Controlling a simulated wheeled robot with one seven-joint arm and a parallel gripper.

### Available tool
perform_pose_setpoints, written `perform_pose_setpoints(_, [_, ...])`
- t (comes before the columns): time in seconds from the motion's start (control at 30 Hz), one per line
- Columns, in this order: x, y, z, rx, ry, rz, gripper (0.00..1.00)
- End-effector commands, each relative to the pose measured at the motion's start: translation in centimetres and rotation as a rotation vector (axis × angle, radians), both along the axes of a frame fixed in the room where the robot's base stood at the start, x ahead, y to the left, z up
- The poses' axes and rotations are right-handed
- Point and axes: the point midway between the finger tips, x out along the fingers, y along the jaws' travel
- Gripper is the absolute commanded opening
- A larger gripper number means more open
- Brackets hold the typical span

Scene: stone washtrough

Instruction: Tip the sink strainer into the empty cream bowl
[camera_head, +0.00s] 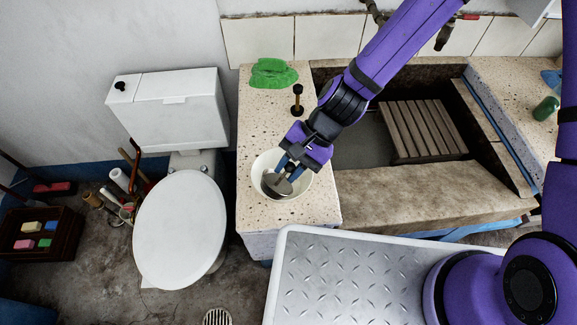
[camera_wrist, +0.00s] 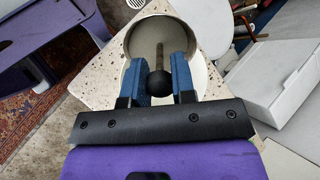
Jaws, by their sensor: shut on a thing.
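The cream bowl (camera_head: 303,186) stands on the speckled stone ledge. It also shows behind my fingers in the wrist view (camera_wrist: 205,80). My gripper (camera_head: 287,168) is over the bowl, with its blue fingers pointing down into it. It is shut on the sink strainer (camera_head: 277,185), a grey round disc with a stem and a dark ball knob. In the wrist view the knob (camera_wrist: 158,83) sits between the fingers, and the strainer's disc (camera_wrist: 145,42) lies beyond. The disc looks tilted at the bowl's opening. Whether it touches the bowl, and what is inside, I cannot tell.
A black-knobbed brass piece (camera_head: 298,98) stands on the ledge behind the bowl, and a green cloth (camera_head: 273,73) lies farther back. The stone trough with a slatted wooden board (camera_head: 420,130) is right. A toilet (camera_head: 180,225) stands left. A metal tray (camera_head: 345,285) is in front.

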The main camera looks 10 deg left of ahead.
Motion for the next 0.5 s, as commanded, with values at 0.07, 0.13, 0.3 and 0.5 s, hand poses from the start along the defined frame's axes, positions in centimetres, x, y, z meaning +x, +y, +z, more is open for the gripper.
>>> perform_pose_setpoints(0.07, [0.00,0.00,0.00,0.000,0.000,0.000,0.00])
perform_pose_setpoints(0.13, [0.00,0.00,0.00,0.000,0.000,0.000,0.00])
perform_pose_setpoints(0.3, [0.19,-0.22,-0.08,0.017,0.019,-0.004,0.00])
perform_pose_setpoints(0.5, [0.64,-0.71,-0.07,0.078,0.069,-0.004,0.00])
